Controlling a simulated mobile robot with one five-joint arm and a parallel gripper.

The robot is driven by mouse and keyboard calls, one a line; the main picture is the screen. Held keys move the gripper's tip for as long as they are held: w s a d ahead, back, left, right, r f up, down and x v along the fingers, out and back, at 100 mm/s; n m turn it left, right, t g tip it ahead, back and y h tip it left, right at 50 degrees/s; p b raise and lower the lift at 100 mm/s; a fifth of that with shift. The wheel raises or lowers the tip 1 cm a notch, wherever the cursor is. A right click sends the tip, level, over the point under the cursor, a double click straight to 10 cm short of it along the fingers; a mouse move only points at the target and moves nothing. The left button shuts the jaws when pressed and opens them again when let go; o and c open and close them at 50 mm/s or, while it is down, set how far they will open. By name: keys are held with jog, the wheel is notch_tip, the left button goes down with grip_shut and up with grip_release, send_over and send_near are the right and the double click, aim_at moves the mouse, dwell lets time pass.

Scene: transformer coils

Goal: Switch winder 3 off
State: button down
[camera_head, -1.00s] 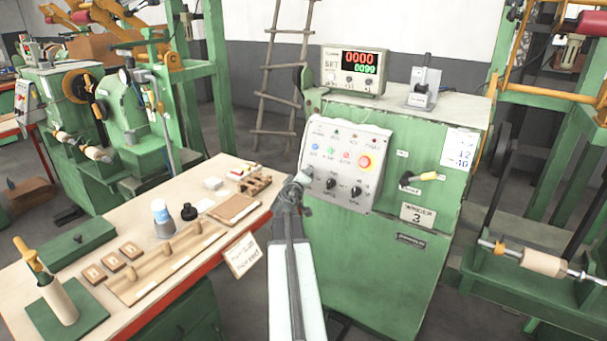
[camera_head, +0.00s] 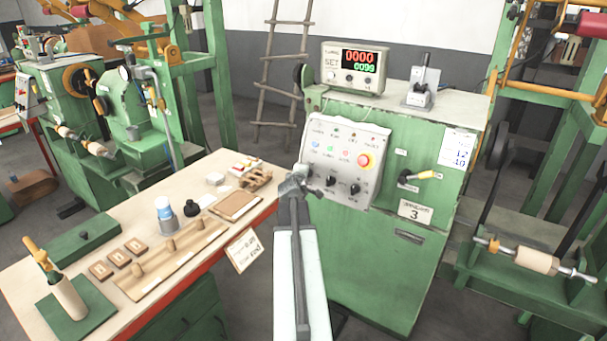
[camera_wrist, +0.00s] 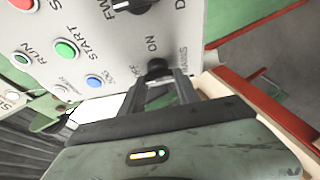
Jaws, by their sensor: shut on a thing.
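Winder 3 is the green cabinet (camera_head: 380,255) with a "3" plate (camera_head: 412,211). Its grey control panel (camera_head: 327,172) carries coloured buttons and black knobs. My gripper (camera_head: 302,174) is at the panel's lower left corner in the head view, hiding part of it. In the wrist view my gripper (camera_wrist: 158,78) has its fingers shut on the black mains knob (camera_wrist: 157,67), beside the ON and MAINS lettering. The OFF lettering is partly covered, and the fingers hide which way the knob points. The counter display (camera_head: 356,66) on top is lit, reading 0000 in red.
A workbench (camera_head: 60,240) with wooden parts, a bottle and cups stands close on the left. A spool on a shaft (camera_head: 537,260) is at far right.

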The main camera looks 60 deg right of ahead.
dwell(0.3)
jog(key=c, duration=0.9)
grip_release()
jog(key=p+v, duration=0.2)
jog(key=v, duration=0.6)
jog(key=shift+p, duration=0.35)
